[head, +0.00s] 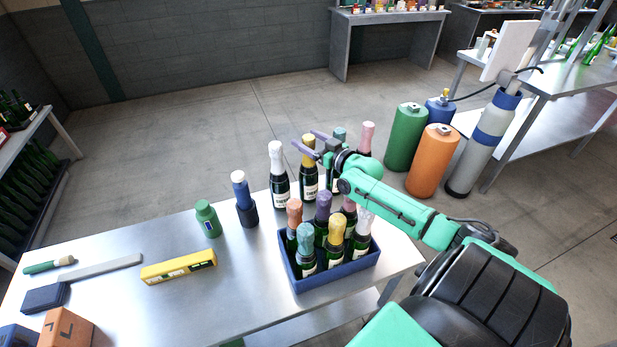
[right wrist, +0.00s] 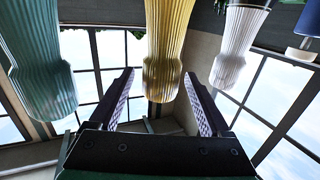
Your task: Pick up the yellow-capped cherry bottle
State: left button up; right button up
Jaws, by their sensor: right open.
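A dark bottle with a yellow cap (head: 309,165) stands upright in the row at the back of the table, between a white-capped bottle (head: 277,172) and a teal-capped bottle (head: 339,134). In the right wrist view the yellow cap (right wrist: 166,45) shows ahead between the two open fingers (right wrist: 159,85). A second yellow-capped bottle (head: 335,241) stands in the blue crate (head: 338,275). My left gripper is not in view.
The crate holds several bottles with coloured caps, in front of my right forearm. A pink-capped bottle (head: 367,135) ends the back row. A blue bottle (head: 242,196), green bottle (head: 207,218) and yellow box (head: 178,267) stand to the left, with bare table between them.

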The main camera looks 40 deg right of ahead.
jog(key=shift+s, duration=0.1)
grip_shut()
dwell(1.1)
jog(key=shift+r, duration=0.15)
